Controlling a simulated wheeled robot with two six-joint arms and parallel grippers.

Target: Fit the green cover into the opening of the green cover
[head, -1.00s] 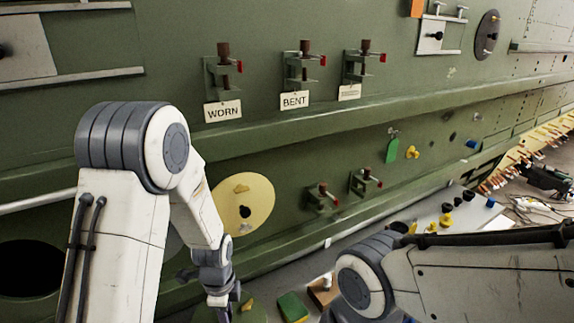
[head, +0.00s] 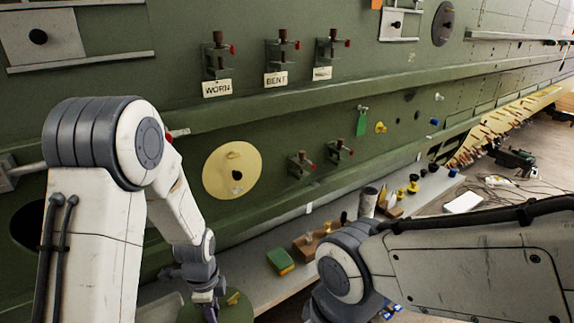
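The green cover (head: 240,312) is a round green disc with a small yellow piece on it, low in the head view and cut off by the bottom edge. My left gripper (head: 208,306) is at its face and appears shut on it; the fingertips are partly hidden. A dark round opening (head: 24,228) in the green fuselage side is at the far left, partly hidden behind my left arm. The cover is apart from it, lower and to the right. My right gripper is out of view; only its arm shows at lower right.
A cream round disc (head: 232,170) is on the fuselage wall. Clamps hang above WORN (head: 217,88) and BENT (head: 276,79) labels. A grey ledge (head: 262,292) below carries a green and yellow block (head: 281,262), a wooden block (head: 308,244) and several small parts.

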